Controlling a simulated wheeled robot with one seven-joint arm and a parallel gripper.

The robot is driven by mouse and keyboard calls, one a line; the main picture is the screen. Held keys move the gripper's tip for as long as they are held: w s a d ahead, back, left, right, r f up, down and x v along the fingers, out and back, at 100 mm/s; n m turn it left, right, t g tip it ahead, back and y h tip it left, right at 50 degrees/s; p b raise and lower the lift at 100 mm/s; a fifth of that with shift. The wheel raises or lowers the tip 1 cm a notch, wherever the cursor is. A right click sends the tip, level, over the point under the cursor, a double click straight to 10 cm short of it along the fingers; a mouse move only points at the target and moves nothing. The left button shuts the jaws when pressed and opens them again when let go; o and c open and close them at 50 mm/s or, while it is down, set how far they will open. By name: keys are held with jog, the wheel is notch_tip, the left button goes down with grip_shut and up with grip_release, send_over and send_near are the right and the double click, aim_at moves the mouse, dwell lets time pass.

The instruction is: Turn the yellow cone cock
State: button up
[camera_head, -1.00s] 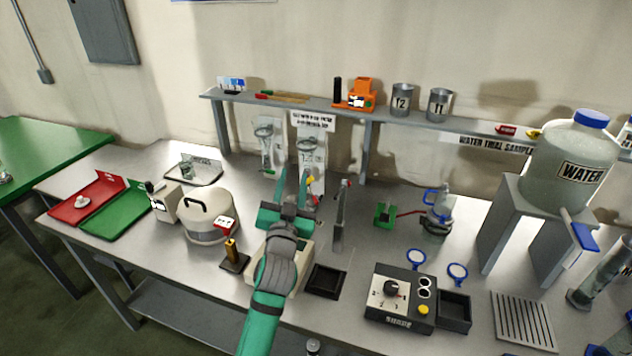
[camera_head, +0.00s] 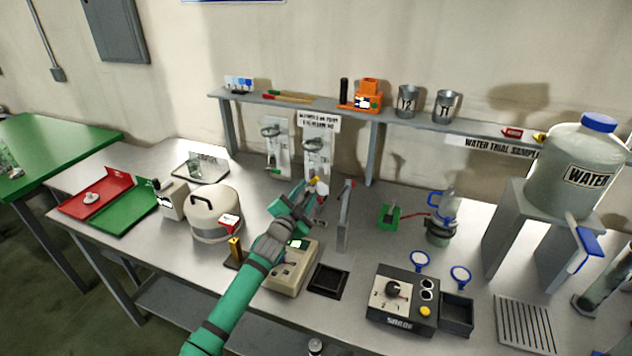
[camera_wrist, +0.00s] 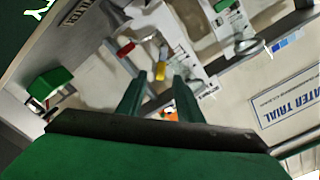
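The yellow cone cock (camera_head: 314,181) is on the lower part of the right-hand glass apparatus, which is mounted on a white panel (camera_head: 318,148) at the back of the bench. In the wrist view the yellow cock (camera_wrist: 161,70) shows between and just beyond my fingertips. A red cock (camera_wrist: 126,49) sits beside it, to the left in that view. My gripper (camera_wrist: 159,80) is open, with its two green fingers apart and nothing visibly held. In the head view my gripper (camera_head: 308,195) is just in front of the apparatus. Contact with the yellow cock cannot be told.
A grey upright plate (camera_head: 345,215) stands close right of my gripper. A beige device (camera_head: 290,275) is below my arm, and a round beige pot (camera_head: 213,215) is to the left. A shelf (camera_head: 390,122) runs above. A green-handled cock (camera_wrist: 226,5) is on the neighbouring panel.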

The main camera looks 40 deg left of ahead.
aim_at(314, 181)
jog(key=shift+x, duration=3.6)
grip_shut()
